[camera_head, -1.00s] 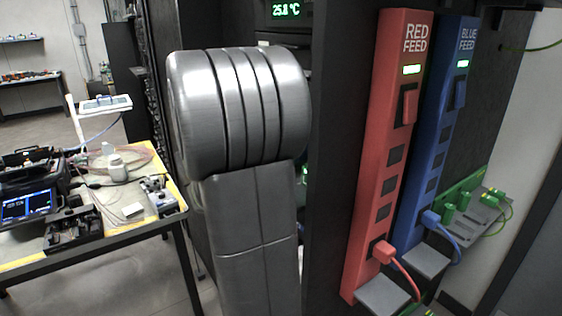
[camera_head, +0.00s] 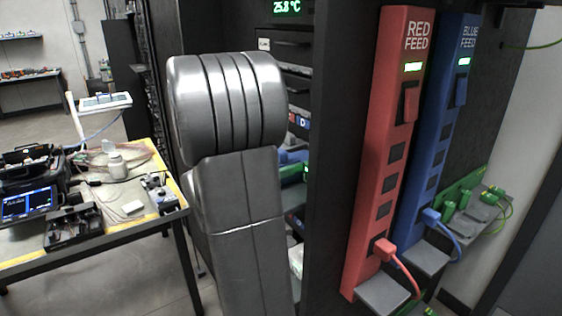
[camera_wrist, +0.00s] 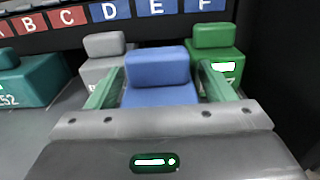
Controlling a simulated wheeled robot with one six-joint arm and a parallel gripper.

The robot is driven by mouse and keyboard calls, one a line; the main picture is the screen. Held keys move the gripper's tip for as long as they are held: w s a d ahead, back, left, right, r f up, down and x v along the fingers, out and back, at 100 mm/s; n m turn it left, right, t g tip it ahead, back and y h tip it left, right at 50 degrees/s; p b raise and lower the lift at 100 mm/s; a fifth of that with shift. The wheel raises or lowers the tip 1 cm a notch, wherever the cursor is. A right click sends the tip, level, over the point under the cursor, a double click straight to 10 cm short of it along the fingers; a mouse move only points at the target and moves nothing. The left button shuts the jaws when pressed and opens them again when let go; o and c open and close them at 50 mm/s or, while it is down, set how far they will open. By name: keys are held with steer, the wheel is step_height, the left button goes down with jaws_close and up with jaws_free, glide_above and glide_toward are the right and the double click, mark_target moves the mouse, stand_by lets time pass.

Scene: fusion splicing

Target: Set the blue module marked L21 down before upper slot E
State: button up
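The blue module (camera_wrist: 158,94) with its raised block sits between the two green fingers of my gripper (camera_wrist: 160,84) in the wrist view. The fingers lie close along both its sides, and the gripper appears shut on it. Its L21 mark is not visible. Beyond it is the slot label strip, with blue label E (camera_wrist: 157,7) almost straight ahead, between D and F. Whether the module touches the surface beneath cannot be seen. In the head view my arm hides the gripper and the module.
A grey module (camera_wrist: 104,46) stands just left of the blue one, and a green module (camera_wrist: 217,48) just right. A teal module (camera_wrist: 28,80) is farther left, with free grey shelf between. The red feed strip (camera_head: 392,150) and blue feed strip (camera_head: 436,130) stand right of my arm.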

steer(key=shift+r, duration=0.15)
steer(key=b+v, duration=0.1)
steer(key=v, duration=1.1)
